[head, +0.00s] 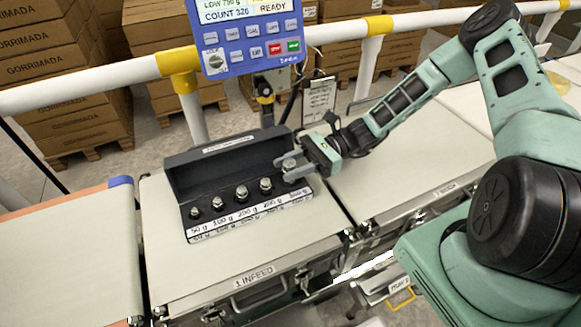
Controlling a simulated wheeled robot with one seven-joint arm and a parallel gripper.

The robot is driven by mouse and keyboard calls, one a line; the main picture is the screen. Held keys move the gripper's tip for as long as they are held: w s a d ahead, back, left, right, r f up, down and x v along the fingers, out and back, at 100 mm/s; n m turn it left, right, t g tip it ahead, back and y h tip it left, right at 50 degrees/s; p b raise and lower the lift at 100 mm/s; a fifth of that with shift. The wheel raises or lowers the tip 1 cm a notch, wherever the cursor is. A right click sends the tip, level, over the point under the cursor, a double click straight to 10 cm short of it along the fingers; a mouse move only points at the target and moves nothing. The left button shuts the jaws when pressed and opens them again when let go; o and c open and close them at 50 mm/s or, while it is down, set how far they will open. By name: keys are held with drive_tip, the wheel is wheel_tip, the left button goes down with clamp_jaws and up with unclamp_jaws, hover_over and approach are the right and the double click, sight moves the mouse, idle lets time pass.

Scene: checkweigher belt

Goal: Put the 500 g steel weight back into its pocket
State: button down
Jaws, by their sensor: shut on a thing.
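The 500 g steel weight (288,164) is a small shiny knobbed cylinder at the right end of the dark weight box (202,163). My gripper (291,171) reaches in from the right and is shut on it. The weight is over the 500 g pocket end, by the right end of the label strip (250,217). Its lower part is hidden by the fingers, so I cannot tell whether it touches the pocket floor. Smaller steel weights stand upright in a row to its left, including one (241,192) near the middle.
The box stands with its lid open on the infeed belt (210,262). The weigh belt (400,160) to its right is clear. A blue control panel (246,35) and white guard rail (90,92) are behind. Stacked cartons (60,75) stand beyond the rail.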

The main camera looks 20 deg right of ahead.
drive_tip(key=shift+f, duration=0.5)
drive_tip(key=c, duration=1)
unclamp_jaws()
drive_tip(key=shift+f, duration=0.15)
drive_tip(key=shift+r, duration=0.2)
drive_tip(key=d+b, duration=0.1)
drive_tip(key=d, duration=0.3)
drive_tip(key=d+b, duration=0.1)
drive_tip(key=d, duration=0.3)
drive_tip(key=d+b, duration=0.1)
drive_tip(key=d, duration=0.3)
drive_tip(key=shift+w, duration=0.4)
drive_tip(key=shift+a+r, duration=0.1)
